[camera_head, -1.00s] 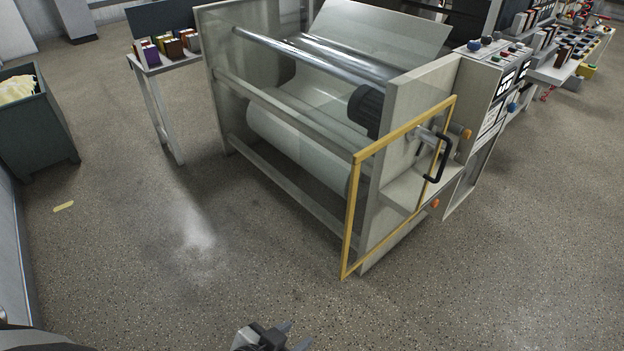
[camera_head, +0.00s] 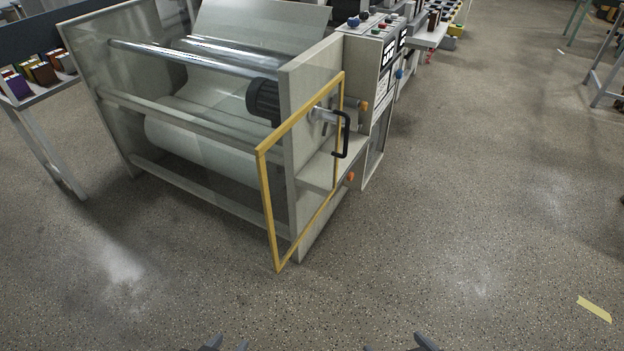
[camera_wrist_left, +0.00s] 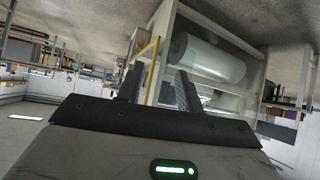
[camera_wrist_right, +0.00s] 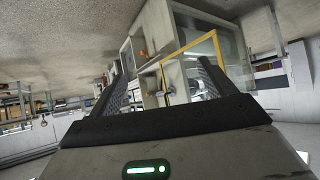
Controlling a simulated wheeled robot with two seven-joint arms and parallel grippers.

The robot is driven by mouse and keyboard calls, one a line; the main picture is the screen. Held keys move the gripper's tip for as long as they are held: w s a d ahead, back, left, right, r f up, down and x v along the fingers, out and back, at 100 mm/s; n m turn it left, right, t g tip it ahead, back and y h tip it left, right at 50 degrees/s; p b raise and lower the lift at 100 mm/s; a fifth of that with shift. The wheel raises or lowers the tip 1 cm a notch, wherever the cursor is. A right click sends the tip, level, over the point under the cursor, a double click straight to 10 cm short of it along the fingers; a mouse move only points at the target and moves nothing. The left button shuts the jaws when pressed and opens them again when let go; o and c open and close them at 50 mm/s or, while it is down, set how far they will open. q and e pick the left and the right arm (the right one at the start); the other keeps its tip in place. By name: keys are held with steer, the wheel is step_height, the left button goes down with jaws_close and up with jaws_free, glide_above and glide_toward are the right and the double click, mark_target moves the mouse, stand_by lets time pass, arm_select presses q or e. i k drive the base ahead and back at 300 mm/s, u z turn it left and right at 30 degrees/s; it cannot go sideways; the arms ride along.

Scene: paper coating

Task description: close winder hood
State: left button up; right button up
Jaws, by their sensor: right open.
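The winder hood (camera_head: 265,190) is a clear panel in a yellow frame, standing upright and swung out at the near right end of the winder (camera_head: 292,110). Its black handle (camera_head: 346,135) is on the panel's far right side. The yellow frame also shows in the left wrist view (camera_wrist_left: 152,70) and the right wrist view (camera_wrist_right: 190,46). My left gripper (camera_head: 227,345) shows only its fingertips at the bottom edge; its fingers are apart and empty. My right gripper (camera_head: 402,346) is open and empty at the bottom edge. Both are well short of the hood, touching nothing.
A control cabinet (camera_head: 384,60) with buttons adjoins the winder behind the hood. A small table (camera_head: 40,96) with coloured boxes stands at the left. The floor (camera_head: 460,220) is clear in front and to the right, apart from a yellow tape strip (camera_head: 594,309).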

mark_target(264, 146)
steer(key=k, duration=0.5)
steer(key=u, duration=0.95)
steer(key=i, duration=0.8)
steer(key=z, duration=0.7)
